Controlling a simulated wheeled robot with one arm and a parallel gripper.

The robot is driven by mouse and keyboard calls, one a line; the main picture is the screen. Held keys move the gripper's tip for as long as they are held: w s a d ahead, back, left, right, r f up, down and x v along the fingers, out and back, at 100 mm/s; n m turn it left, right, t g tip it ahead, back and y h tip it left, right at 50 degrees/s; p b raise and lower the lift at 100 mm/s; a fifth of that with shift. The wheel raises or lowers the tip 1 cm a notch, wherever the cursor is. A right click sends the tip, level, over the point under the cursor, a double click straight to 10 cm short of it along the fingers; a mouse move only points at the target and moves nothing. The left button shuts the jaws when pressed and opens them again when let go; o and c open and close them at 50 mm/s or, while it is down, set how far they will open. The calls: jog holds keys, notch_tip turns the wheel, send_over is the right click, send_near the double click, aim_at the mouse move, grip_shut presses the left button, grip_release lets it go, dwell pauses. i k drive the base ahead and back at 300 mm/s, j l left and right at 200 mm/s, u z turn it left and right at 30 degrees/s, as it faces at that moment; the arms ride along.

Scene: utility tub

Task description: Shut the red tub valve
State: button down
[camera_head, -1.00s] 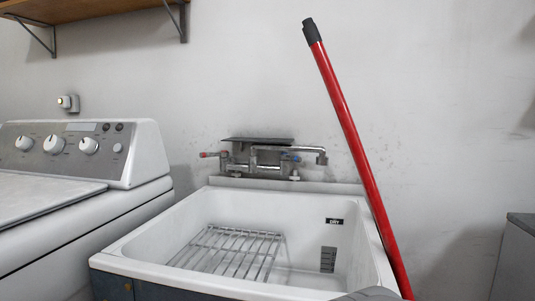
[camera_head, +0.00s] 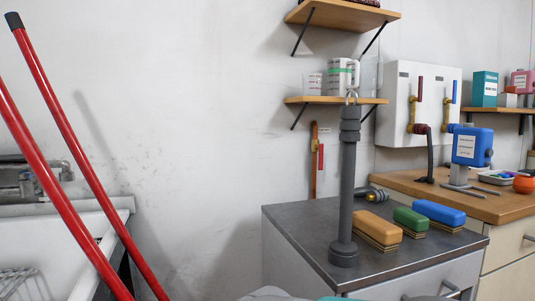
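The white utility tub (camera_head: 60,238) is cut off at the left edge, with part of a wire rack inside. Part of its metal wall faucet (camera_head: 38,172) shows above it. The red-tipped handle on the faucet's left is out of view now. A white wall panel (camera_head: 398,112) at the right carries a brass valve with a red upright lever (camera_head: 420,90) and another with a blue upright lever (camera_head: 453,90). I cannot tell whether these serve the tub. My gripper is not in view.
Two red poles (camera_head: 80,150) lean across the tub's right side. A metal-topped cabinet (camera_head: 300,222) holds a grey post (camera_head: 347,180) and several brushes or blocks (camera_head: 410,218). A wooden counter (camera_head: 485,205) lies beyond. Two shelves (camera_head: 335,100) hang above. Bare wall separates tub and cabinet.

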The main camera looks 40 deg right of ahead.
aim_at(320, 146)
jog(key=k+l+z, duration=0.15)
jog(key=l+z, duration=0.2)
jog(key=l, duration=0.6)
jog(key=l+z, duration=0.3)
jog(key=l, duration=0.65)
